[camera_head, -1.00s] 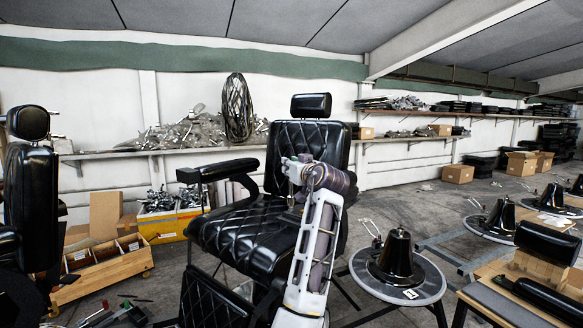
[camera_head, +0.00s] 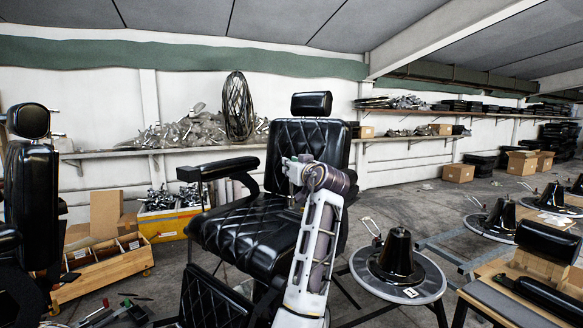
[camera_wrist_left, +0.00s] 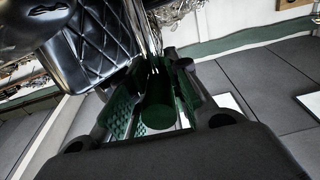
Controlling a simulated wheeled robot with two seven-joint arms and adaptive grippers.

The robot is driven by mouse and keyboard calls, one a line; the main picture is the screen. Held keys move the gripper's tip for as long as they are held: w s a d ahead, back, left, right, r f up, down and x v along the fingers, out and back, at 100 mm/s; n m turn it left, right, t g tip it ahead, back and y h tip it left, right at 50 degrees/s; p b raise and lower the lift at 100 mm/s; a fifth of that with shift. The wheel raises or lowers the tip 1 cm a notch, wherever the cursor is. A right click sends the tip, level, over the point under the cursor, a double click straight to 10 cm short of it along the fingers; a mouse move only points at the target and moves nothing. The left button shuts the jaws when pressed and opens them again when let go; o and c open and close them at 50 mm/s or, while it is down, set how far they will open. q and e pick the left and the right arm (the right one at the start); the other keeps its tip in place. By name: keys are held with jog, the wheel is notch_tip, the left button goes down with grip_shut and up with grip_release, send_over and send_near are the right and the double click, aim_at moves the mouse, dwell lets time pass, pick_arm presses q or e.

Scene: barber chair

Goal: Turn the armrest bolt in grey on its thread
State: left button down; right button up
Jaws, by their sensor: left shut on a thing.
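The black barber chair (camera_head: 246,236) stands in the middle of the head view, with its padded armrest (camera_head: 217,169) at the left. My left arm rises in front of the seat, and its gripper end (camera_head: 290,163) is in front of the backrest, with the fingers too small to make out. I cannot pick out the grey armrest bolt. My right gripper is not in view.
A round stool base (camera_head: 398,262) stands right of the chair, and a workbench (camera_head: 540,285) is at the lower right. A yellow bin (camera_head: 165,226) and wooden crate (camera_head: 105,275) are at the left. Tools lie on the floor at lower left.

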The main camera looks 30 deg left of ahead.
pick_arm(q)
jog(key=shift+f, duration=0.25)
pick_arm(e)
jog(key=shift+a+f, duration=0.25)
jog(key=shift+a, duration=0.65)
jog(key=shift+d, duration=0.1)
pick_arm(q)
jog(key=shift+g, duration=0.3)
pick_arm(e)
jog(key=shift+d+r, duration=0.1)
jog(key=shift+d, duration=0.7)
pick_arm(q)
jog(key=shift+r, duration=0.15)
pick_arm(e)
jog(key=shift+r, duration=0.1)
